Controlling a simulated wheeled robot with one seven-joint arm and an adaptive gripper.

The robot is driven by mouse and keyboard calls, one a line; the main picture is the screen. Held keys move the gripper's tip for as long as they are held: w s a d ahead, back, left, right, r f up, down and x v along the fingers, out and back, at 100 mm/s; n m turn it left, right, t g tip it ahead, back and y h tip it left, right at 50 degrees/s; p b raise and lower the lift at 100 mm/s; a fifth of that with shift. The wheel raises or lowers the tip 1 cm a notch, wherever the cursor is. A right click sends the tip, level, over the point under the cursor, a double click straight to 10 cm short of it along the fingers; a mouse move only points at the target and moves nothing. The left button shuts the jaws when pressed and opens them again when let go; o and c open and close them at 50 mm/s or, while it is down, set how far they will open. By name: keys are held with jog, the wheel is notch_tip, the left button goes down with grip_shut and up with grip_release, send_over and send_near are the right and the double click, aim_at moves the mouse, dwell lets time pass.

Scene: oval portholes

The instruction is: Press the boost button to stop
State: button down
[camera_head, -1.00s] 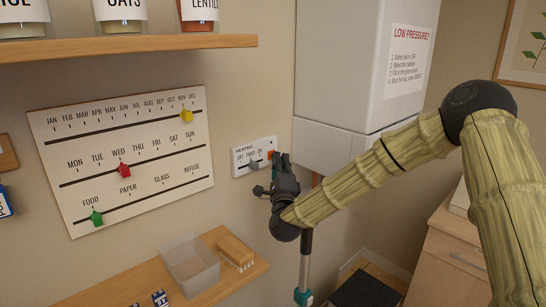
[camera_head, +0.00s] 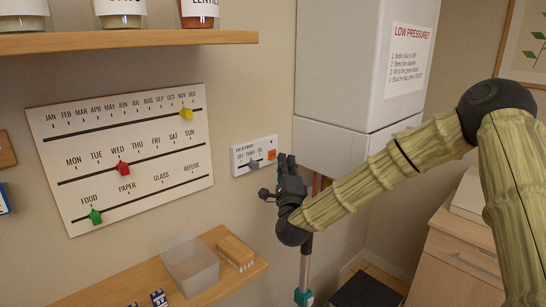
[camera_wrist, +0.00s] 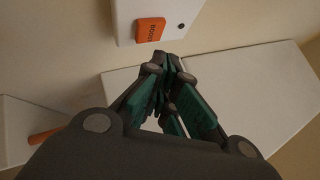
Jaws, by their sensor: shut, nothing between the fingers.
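The orange boost button (camera_head: 271,155) sits at the right end of a white heating panel (camera_head: 243,163) on the wall. The panel also has a grey slider (camera_head: 254,165) with a few printed settings. In the wrist view the boost button (camera_wrist: 151,30) shows above the fingertips, next to a small dark dot on the panel. My gripper (camera_head: 287,160) is shut and empty, just right of the panel, with its fingers upward. In the wrist view my gripper (camera_wrist: 168,65) has its fingertips close together below the button, with a visible gap to it in the picture.
A white boiler cabinet (camera_head: 345,75) with a low-pressure notice stands to the right. A calendar board (camera_head: 150,170) with coloured sliders hangs left. A wooden shelf (camera_head: 90,300) with a grey bin (camera_head: 190,265) is below; another shelf (camera_head: 130,43) is above.

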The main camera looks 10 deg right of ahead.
jog(key=s+d, duration=0.1)
jog(key=s+d+b, duration=0.1)
jog(key=s, duration=0.1)
jog(key=shift+s+d, duration=0.2)
jog(key=shift+s+f, duration=0.1)
jog(key=shift+f, duration=0.05)
dwell(0.7)
